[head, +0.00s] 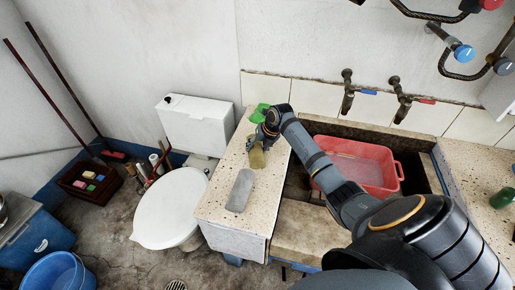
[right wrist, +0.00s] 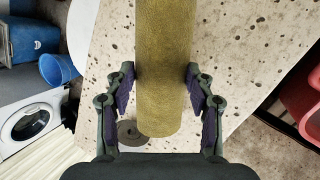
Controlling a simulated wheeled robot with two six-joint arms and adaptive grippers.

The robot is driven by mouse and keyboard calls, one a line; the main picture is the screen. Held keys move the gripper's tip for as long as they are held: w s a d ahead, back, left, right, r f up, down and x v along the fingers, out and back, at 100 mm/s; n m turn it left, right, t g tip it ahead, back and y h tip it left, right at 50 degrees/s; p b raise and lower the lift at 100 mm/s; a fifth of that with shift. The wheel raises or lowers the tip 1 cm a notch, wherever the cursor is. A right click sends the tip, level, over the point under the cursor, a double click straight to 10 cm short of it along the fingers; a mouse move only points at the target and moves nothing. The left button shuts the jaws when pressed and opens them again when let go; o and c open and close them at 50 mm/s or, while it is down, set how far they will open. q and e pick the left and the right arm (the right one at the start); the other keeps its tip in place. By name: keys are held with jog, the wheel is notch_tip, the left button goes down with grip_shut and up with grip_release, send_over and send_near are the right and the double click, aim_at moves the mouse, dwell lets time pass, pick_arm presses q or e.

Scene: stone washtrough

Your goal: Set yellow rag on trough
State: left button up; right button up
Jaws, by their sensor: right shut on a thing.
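The yellow rag (head: 257,157) is a rolled, olive-yellow cylinder at the left stone ledge of the trough (head: 216,207) in the head view. My right gripper (head: 264,138) is shut on it. In the right wrist view the rag (right wrist: 164,70) runs between the two fingers (right wrist: 161,100), which press on its sides, with the speckled ledge behind it. I cannot tell whether the rag touches the ledge. My left gripper is not in view.
A grey elongated thing (head: 241,190) lies on the ledge just in front of the rag. A green thing (head: 259,113) is behind the gripper. A red basin (head: 360,165) sits in the trough at right. A white toilet (head: 170,208) stands left of the ledge. Taps (head: 348,95) are on the wall.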

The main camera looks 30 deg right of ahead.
jog(key=o, duration=1.3)
jog(key=shift+f, duration=0.15)
jog(key=shift+r, duration=0.4)
jog(key=v, duration=1.1)
jog(key=shift+s+r+b, duration=0.15)
jog(key=shift+r+b, duration=0.15)
jog(key=shift+r, duration=0.05)
